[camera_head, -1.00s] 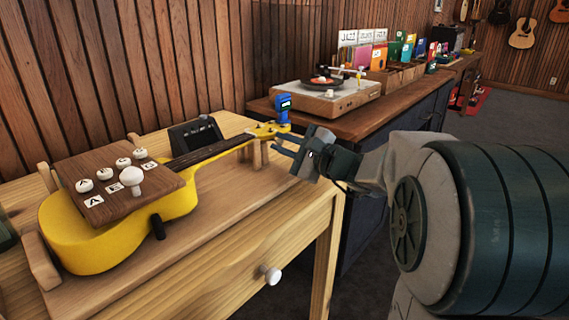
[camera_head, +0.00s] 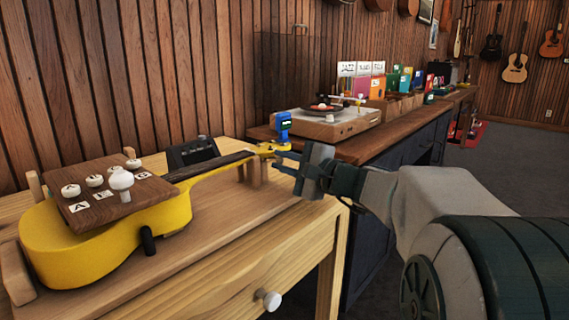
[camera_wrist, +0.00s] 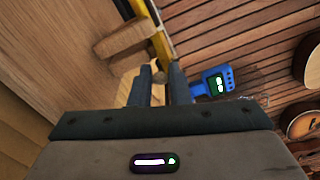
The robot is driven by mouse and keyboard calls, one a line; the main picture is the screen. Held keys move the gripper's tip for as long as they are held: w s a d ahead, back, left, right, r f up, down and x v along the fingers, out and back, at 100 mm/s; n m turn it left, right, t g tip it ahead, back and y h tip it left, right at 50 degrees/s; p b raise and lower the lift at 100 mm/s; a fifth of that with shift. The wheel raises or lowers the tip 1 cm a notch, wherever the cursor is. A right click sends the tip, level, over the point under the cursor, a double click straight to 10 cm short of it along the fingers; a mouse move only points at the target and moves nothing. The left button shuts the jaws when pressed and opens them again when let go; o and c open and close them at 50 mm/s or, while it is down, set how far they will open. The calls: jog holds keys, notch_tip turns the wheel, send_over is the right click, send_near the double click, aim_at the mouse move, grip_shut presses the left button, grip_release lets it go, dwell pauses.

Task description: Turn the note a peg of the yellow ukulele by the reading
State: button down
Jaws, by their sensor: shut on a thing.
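The yellow ukulele (camera_head: 62,248) lies on a wooden stand on the workbench, its head toward the right. A blue clip-on tuner (camera_head: 283,124) sits on the head; it also shows in the wrist view (camera_wrist: 213,83), its lit reading too small to make out. My gripper (camera_head: 277,161) is at the near side of the head. In the wrist view my gripper (camera_wrist: 161,70) has its fingers on either side of a small round peg (camera_wrist: 160,77) and is shut on it. The peg's letter cannot be read here.
A wooden board (camera_head: 100,212) with white knobs and letter cards rests over the ukulele's body. A dark device (camera_head: 192,152) stands behind the neck. A record player (camera_head: 325,126) and record crates stand on the counter beyond. A drawer knob (camera_head: 268,299) sticks out in front.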

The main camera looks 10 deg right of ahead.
jog(key=c, duration=1.6)
grip_release()
jog(key=shift+c, duration=0.2)
jog(key=p+v, duration=0.3)
jog(key=v, duration=1)
jog(key=shift+s+d, duration=0.2)
jog(key=shift+s, duration=0.15)
